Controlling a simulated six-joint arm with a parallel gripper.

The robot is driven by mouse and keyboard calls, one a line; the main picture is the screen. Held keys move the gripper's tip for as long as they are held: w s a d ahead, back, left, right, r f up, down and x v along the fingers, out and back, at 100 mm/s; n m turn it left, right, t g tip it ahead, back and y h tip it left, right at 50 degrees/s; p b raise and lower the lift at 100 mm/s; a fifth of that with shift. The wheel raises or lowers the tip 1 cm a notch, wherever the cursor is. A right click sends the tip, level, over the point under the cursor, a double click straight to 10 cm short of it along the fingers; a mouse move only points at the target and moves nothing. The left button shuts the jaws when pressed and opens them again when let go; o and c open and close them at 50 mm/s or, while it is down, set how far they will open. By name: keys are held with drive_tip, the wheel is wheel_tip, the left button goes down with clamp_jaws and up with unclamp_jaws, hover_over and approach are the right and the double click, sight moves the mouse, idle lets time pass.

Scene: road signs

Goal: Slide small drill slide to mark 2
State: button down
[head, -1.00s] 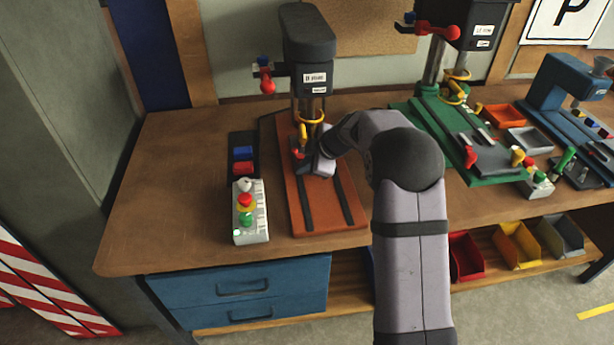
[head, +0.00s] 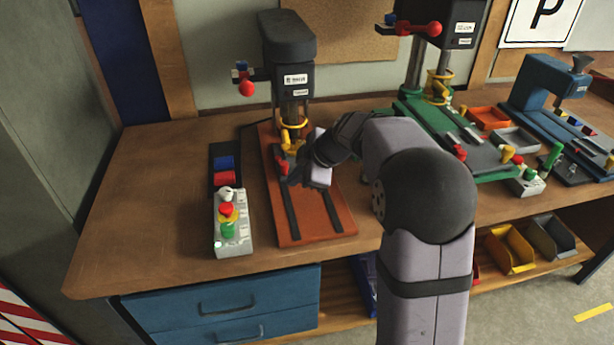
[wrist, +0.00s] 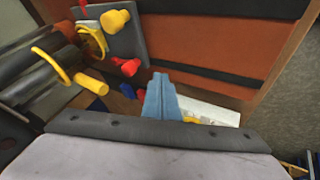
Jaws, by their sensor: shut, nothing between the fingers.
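The small drill (head: 288,50) is the black-headed one at the left of the bench, on an orange base plate (head: 312,205) with two dark rails. Its grey slide (wrist: 118,42) carries yellow and red knobs in the wrist view. A red knob (head: 283,167) shows beside my gripper in the head view. My gripper (head: 293,180) is low over the base plate, just in front of the drill column. In the wrist view its blue-grey fingertips (wrist: 161,84) are together and empty, to the right of the red knob (wrist: 127,67). My wrist partly hides the slide in the head view. I cannot read any mark numbers.
A control box (head: 233,238) with coloured buttons and a black strip with blue and red blocks stand left of the base. A larger green-based drill (head: 450,130) and a blue machine (head: 545,95) stand to the right. The bench's left front is clear.

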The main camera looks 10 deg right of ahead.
drive_tip(key=b+v, duration=0.1)
drive_tip(key=v, duration=0.5)
drive_tip(key=shift+s+r, duration=0.2)
drive_tip(key=shift+d, duration=0.1)
drive_tip(key=s+f+m+g+h+p, duration=0.1)
drive_tip(key=s+f+m, duration=0.3)
drive_tip(key=s, duration=0.5)
drive_tip(key=s+f+m+g+h+p, duration=0.1)
drive_tip(key=s+f+m+g+p, duration=0.2)
drive_tip(key=s+m, duration=0.3)
drive_tip(key=s+f+m+g+h+p, duration=0.2)
drive_tip(key=s+f+m, duration=0.2)
drive_tip(key=s, duration=1)
drive_tip(key=shift+d+f+m, duration=0.3)
drive_tip(key=shift+d+m, duration=0.1)
drive_tip(key=shift+m, duration=0.5)
